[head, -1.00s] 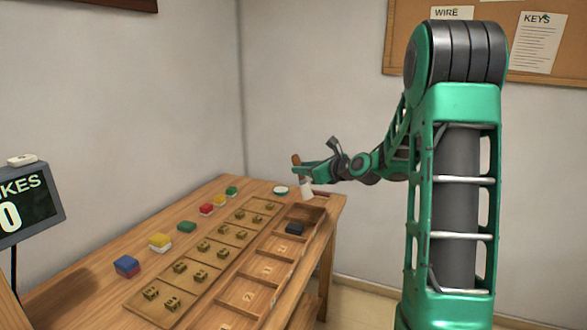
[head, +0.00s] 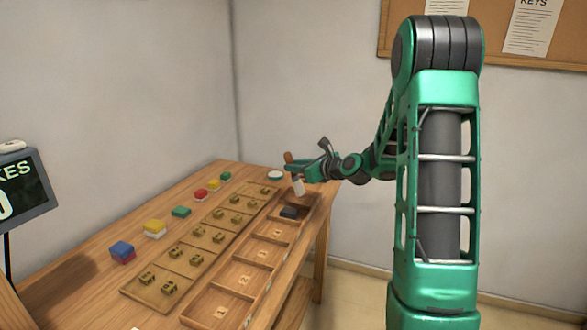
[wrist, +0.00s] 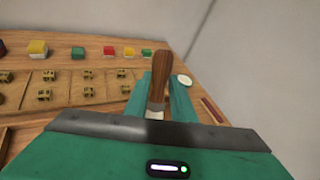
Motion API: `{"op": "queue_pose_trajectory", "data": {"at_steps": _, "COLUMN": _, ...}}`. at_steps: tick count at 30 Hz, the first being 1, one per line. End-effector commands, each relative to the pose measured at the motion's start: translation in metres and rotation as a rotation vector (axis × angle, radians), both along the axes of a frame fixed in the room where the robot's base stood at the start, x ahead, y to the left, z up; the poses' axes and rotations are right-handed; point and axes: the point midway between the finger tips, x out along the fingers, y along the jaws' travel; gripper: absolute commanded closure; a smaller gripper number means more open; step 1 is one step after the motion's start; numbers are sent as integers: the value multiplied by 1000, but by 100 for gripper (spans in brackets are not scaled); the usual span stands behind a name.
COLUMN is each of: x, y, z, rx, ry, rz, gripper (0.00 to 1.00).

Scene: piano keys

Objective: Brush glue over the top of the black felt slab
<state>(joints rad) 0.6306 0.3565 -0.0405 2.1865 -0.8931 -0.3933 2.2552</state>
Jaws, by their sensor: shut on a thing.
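The black felt slab (head: 289,212) lies in the far compartment of the wooden tray on the table. My gripper (head: 298,168) is shut on the brush (head: 297,184), which has a brown wooden handle and a pale lower end. The brush hangs over the far end of the tray, above and slightly right of the slab, and looks apart from it. A small round dish (head: 275,175) with a white rim stands at the table's far end, left of my gripper.
The divided tray (head: 233,290) has numbered, empty nearer compartments. A wooden board (head: 135,291) with several brass-coloured pieces lies left of it. Several coloured blocks, including a blue one (head: 122,250), line the table's left. A display screen (head: 22,192) stands at far left.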

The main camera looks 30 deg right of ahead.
Motion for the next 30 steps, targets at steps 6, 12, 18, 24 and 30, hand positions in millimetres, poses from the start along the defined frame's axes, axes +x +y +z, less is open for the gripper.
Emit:
{"op": "queue_pose_trajectory", "data": {"at_steps": 6, "x": -3, "y": -1, "z": 7, "rx": 0, "ry": 0, "rz": -2, "gripper": 100}}
{"op": "queue_pose_trajectory", "data": {"at_steps": 12, "x": -3, "y": 0, "z": 6, "rx": 1, "ry": 1, "rz": 1, "gripper": 100}}
{"op": "queue_pose_trajectory", "data": {"at_steps": 18, "x": -3, "y": 0, "z": -8, "rx": 2, "ry": 3, "rz": 1, "gripper": 100}}
{"op": "queue_pose_trajectory", "data": {"at_steps": 24, "x": -3, "y": 1, "z": -26, "rx": 2, "ry": 3, "rz": 2, "gripper": 100}}
{"op": "queue_pose_trajectory", "data": {"at_steps": 30, "x": -3, "y": 2, "z": -44, "rx": 2, "ry": 3, "rz": 3, "gripper": 100}}
